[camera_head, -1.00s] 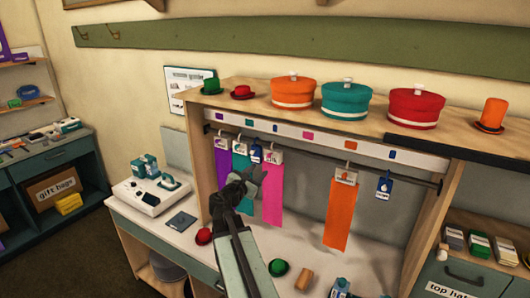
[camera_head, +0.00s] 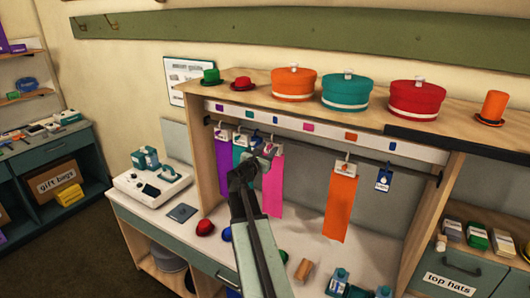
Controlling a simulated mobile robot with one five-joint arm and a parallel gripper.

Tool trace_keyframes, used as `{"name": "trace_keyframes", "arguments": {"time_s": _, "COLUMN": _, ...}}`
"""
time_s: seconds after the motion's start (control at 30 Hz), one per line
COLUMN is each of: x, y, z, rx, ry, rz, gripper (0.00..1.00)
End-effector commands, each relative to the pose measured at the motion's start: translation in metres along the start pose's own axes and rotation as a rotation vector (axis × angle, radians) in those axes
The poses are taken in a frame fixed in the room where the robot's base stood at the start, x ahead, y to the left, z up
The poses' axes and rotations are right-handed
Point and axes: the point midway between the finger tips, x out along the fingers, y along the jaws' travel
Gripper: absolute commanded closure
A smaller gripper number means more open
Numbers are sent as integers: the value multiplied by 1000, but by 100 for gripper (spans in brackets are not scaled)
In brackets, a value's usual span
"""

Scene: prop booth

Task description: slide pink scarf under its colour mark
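The pink scarf (camera_head: 272,193) hangs from a clip on the rail (camera_head: 325,155). It hangs left of the pink mark (camera_head: 308,127) on the white strip, nearer below a blue mark (camera_head: 275,120). My gripper (camera_head: 262,162) is raised in front of the scarf's upper left edge, close to its clip. The fingers are small and dark, so I cannot tell whether they are open, shut or touching it. A purple scarf (camera_head: 223,162) and a teal scarf (camera_head: 239,152) hang to the left, the teal one partly hidden by my arm. An orange scarf (camera_head: 341,206) hangs to the right.
A small blue tag (camera_head: 383,180) hangs right of the orange scarf; another by my gripper is mostly hidden. The rail is bare between the pink and orange scarves. Hats stand on the top shelf (camera_head: 260,85).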

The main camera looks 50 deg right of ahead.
Motion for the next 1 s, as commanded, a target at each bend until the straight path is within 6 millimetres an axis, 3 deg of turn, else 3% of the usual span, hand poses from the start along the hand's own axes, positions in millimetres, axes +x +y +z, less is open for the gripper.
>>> {"name": "trace_keyframes", "arguments": {"time_s": 0.03, "x": 0, "y": 0, "z": 0, "rx": 0, "ry": 0, "rz": 0, "gripper": 65}}
{"name": "trace_keyframes", "arguments": {"time_s": 0.17, "x": 0, "y": 0, "z": 0, "rx": 0, "ry": 0, "rz": 0, "gripper": 100}}
{"name": "trace_keyframes", "arguments": {"time_s": 1.0, "x": -1, "y": 0, "z": 0, "rx": 1, "ry": 1, "rz": 0, "gripper": 100}}
